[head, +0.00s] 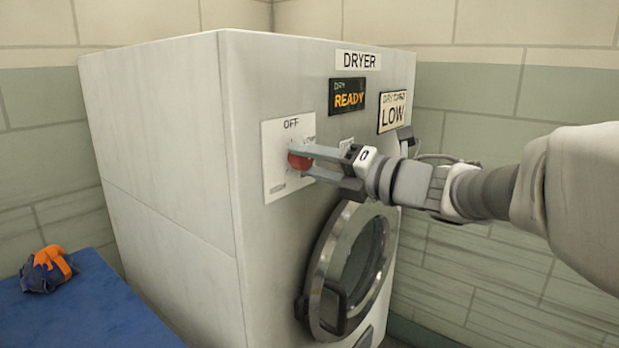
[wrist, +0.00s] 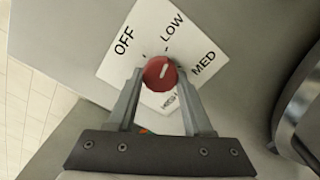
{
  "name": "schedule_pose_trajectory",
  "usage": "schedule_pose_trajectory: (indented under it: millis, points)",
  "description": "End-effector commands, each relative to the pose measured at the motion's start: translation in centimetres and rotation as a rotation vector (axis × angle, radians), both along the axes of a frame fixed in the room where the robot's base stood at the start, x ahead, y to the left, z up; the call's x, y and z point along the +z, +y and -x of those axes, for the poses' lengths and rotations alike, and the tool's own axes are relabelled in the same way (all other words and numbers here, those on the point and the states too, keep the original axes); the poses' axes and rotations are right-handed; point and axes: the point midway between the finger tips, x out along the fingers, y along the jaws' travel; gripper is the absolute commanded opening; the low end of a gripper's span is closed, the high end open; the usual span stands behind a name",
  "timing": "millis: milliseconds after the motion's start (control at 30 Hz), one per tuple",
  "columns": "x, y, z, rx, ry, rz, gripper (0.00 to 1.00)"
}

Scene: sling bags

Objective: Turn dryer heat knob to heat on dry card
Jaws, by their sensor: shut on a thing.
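The red heat knob (head: 299,161) sits on a white dial plate (head: 274,187) on the dryer's front (head: 360,190). In the wrist view the knob (wrist: 159,75) is ringed by OFF, LOW, MED and a partly hidden HIGH; its pale pointer mark appears turned toward LOW. My gripper (head: 301,160) is shut on the knob, one finger on each side, as the wrist view also shows (wrist: 160,85). The dry card (head: 392,111) at the dryer's upper right reads LOW.
A dark display (head: 347,97) reads READY under the DRYER sign (head: 358,60). The round dryer door (head: 352,270) with its handle is below my gripper. A blue surface (head: 90,315) at lower left bears an orange and blue item (head: 47,268).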

Motion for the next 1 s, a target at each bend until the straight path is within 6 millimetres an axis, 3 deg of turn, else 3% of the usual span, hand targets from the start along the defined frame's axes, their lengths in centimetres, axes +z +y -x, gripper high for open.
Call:
schedule_pose_trajectory:
  millis: [633,667,800,1000]
  points:
    - [0.05,-0.04,-0.04,-0.001,-0.037,0.028,0.00]
    - [0.04,-0.04,-0.04,-0.001,-0.037,0.029,0.56]
    - [0.02,-0.04,-0.04,-0.001,-0.037,0.028,0.81]
    - [0.00,-0.03,-0.04,0.000,-0.036,0.028,0.81]
